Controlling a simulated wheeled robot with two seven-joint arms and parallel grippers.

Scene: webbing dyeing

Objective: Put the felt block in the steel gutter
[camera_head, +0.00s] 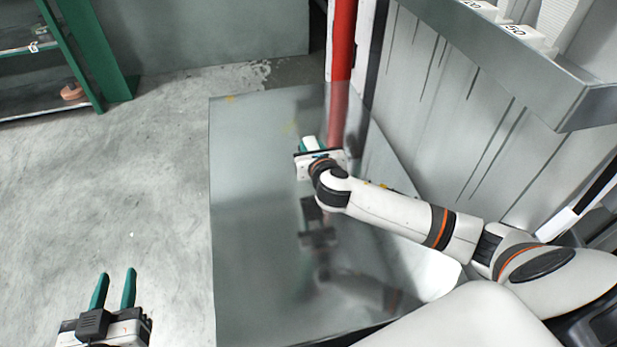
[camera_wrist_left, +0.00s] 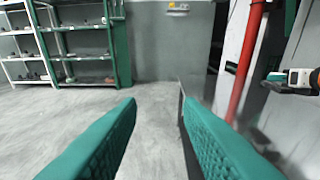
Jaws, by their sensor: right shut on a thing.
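My right gripper (camera_head: 316,150) is over the shiny metal table, its fingers pointing away from the head camera. It is shut on a small white piece (camera_head: 308,143), which looks like the felt block and is largely hidden by the gripper. The right gripper also shows at the right edge of the left wrist view (camera_wrist_left: 275,77). A grey metal channel (camera_head: 500,62) at the upper right looks like the steel gutter; white blocks marked with numbers stand in it. My left gripper (camera_head: 114,275) is open and empty over the floor at the lower left, its green fingers apart.
The metal table (camera_head: 250,220) is bare apart from reflections. A red pipe (camera_head: 341,45) rises at its far end. A streaked grey panel (camera_head: 450,110) stands below the channel. A green shelf rack (camera_head: 80,50) is at the far left. The floor between is clear.

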